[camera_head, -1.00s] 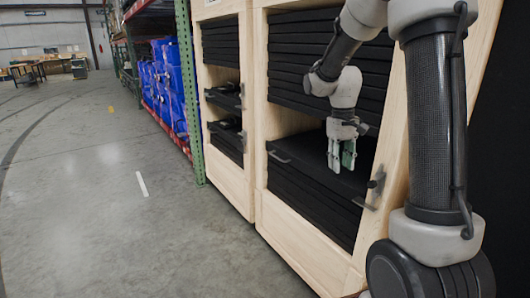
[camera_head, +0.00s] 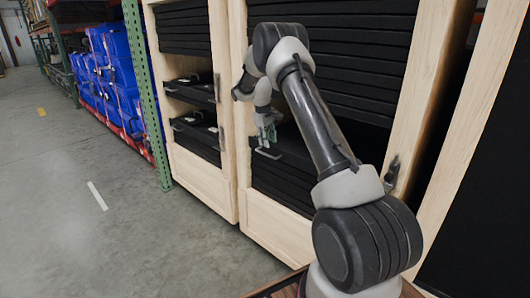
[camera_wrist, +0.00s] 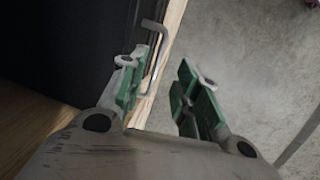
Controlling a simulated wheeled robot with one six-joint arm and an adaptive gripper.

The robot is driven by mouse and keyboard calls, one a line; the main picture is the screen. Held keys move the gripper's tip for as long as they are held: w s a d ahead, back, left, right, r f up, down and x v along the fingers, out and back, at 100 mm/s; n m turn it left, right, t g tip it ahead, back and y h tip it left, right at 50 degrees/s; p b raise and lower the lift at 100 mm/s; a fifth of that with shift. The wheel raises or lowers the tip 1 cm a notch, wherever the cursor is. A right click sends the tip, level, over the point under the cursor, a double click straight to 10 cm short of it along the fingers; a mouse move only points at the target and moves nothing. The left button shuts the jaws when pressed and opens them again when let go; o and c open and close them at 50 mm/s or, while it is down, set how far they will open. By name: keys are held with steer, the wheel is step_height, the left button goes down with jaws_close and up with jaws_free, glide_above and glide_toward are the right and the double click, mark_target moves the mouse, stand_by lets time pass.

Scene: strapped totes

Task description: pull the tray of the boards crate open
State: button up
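The boards crate (camera_head: 262,228) is a pale wooden frame holding stacked black trays, in the middle of the head view. A tray (camera_head: 292,148) with a grey bent handle (camera_head: 268,154) lies below an open gap in the stack. My gripper (camera_head: 267,133) is at that handle, just above it in the head view. In the wrist view my green-padded fingers (camera_wrist: 163,78) are apart. The grey handle (camera_wrist: 162,50) shows there close beside the left finger; I cannot tell whether they touch. My arm hides much of the tray's right part.
A dark latch-like fitting (camera_head: 392,174) is on the crate's right post. A second wooden crate (camera_head: 203,184) stands to the left, then a green rack post (camera_head: 148,95) and blue totes (camera_head: 112,75). The grey floor (camera_head: 60,220) at left is clear.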

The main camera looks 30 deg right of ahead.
mark_target(269, 156)
steer(key=f, duration=0.4)
steer(key=d+f, duration=0.1)
steer(key=f, duration=0.2)
steer(key=shift+w+d+f, duration=0.1)
steer(key=shift+w, duration=0.15)
jaws_close()
